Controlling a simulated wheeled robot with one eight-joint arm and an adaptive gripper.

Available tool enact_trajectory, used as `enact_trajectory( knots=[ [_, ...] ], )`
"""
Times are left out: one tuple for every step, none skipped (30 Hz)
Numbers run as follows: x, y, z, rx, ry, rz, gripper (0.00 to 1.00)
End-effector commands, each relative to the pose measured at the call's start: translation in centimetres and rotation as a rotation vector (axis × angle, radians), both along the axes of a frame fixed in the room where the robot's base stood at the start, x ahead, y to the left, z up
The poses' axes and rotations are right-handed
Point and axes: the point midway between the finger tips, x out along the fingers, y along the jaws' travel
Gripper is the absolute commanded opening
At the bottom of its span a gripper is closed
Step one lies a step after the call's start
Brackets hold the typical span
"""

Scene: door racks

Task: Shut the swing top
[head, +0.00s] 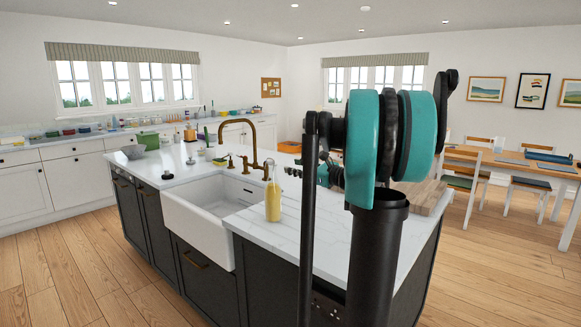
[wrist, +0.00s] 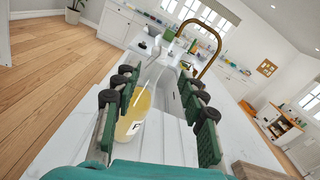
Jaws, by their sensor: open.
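A clear glass bottle of yellow liquid (head: 273,199) stands on the white marble island, right of the sink. In the wrist view the bottle (wrist: 136,114) appears between my fingers, nearer the left one, with a light label at its lower side. Its narrow neck and the swing top are small; I cannot tell the stopper's exact position. My gripper (wrist: 160,84) is open and empty, its dark green-padded fingers apart. In the head view my gripper (head: 293,172) is just right of the bottle's top, partly hidden by my arm.
The white sink (head: 195,222) and brass tap (head: 244,140) lie beyond the bottle. A wooden board (head: 428,197) rests at the island's right end. Bowls and a green box (head: 149,140) stand at the far end. The counter around the bottle is clear.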

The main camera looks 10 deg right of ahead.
Motion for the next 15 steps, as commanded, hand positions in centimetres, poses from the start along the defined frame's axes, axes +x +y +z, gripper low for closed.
enact_trajectory(
  knots=[
    [-0.6,-0.5,0.0,-0.002,-0.001,-0.004,0.43],
    [-0.9,-0.7,0.0,-0.002,-0.002,-0.004,0.43],
    [-0.9,-0.7,0.0,-0.003,-0.003,-0.003,0.43],
    [-0.8,-0.6,0.0,-0.003,-0.003,-0.002,0.43],
    [-0.7,-0.4,0.0,-0.003,-0.003,-0.001,0.43],
    [-0.4,-0.3,0.0,-0.003,-0.003,-0.001,0.43],
    [-0.2,-0.1,0.0,-0.003,-0.003,0.000,0.43],
    [0.1,0.1,0.0,-0.003,-0.003,0.000,0.43],
    [0.5,0.5,0.0,-0.003,-0.003,0.000,0.43],
    [0.9,0.8,0.0,-0.003,-0.003,0.001,0.43],
    [1.3,1.1,0.0,-0.003,-0.003,0.001,0.43],
    [1.9,1.6,0.0,-0.003,-0.003,0.001,0.43],
    [2.4,1.9,0.0,-0.003,-0.003,0.002,0.43],
    [2.9,2.2,0.0,-0.003,-0.003,0.002,0.43],
    [3.5,2.8,0.0,-0.003,-0.003,0.002,0.43]
  ],
)
